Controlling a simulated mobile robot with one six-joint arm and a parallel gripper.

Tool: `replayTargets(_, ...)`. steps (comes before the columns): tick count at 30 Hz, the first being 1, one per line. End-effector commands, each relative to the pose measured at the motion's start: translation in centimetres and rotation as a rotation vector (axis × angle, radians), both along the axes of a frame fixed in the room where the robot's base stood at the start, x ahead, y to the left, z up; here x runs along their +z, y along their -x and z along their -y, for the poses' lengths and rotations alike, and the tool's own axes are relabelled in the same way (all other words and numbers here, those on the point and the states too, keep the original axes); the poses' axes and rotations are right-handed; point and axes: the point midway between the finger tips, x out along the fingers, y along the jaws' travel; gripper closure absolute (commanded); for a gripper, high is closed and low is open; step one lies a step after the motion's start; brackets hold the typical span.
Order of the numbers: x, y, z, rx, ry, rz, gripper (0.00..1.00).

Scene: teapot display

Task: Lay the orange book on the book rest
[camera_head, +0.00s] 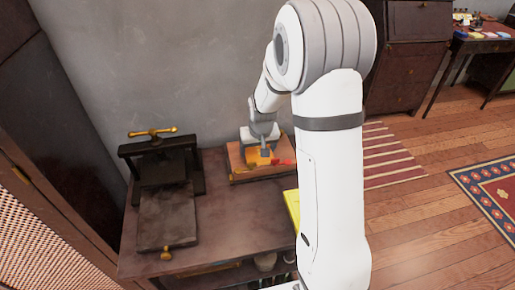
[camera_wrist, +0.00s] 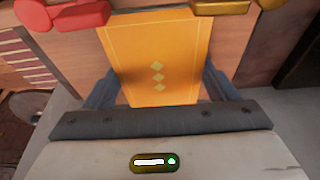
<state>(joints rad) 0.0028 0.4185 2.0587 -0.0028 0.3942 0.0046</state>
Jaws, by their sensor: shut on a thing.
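The orange book (camera_wrist: 155,50), with pale diamonds on its cover, is between the two fingers of my gripper (camera_wrist: 158,88) in the wrist view. My gripper (camera_head: 264,150) is shut on it. In the head view the orange book (camera_head: 256,158) shows small below the gripper, over a brown wooden stand (camera_head: 240,176) on the table, which looks like the book rest. The wood of this stand (camera_wrist: 75,55) shows behind the book in the wrist view. I cannot tell whether the book touches it.
A red piece (camera_wrist: 68,16) and a gold piece (camera_wrist: 220,6) are close beyond the book. A dark press (camera_head: 165,200) with gold handles stands left on the table (camera_head: 225,235). A yellow item (camera_head: 292,208) lies at the right, partly hidden by my arm. The table's middle is clear.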

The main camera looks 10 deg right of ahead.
Motion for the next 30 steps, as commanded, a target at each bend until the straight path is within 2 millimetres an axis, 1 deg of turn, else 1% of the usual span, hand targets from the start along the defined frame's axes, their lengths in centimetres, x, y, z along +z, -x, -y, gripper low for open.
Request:
replayTargets(4,0.1,0.0,0.0,0.001,0.0,0.001,0.51)
replayTargets(7,-0.3,0.0,0.0,0.001,0.0,0.001,0.51)
replayTargets(8,-0.3,0.0,-0.1,0.001,0.0,0.001,0.2)
replayTargets(15,-0.2,0.0,-0.1,0.002,0.001,0.001,0.0)
replayTargets(22,-0.1,0.0,-0.1,0.002,0.0,0.001,0.0)
replayTargets(25,0.4,0.0,-0.1,0.002,0.0,0.002,0.0)
replayTargets(28,1.8,0.3,-0.1,0.002,0.0,0.004,0.0)
replayTargets(30,3.1,0.7,-0.2,0.003,0.0,0.006,0.0)
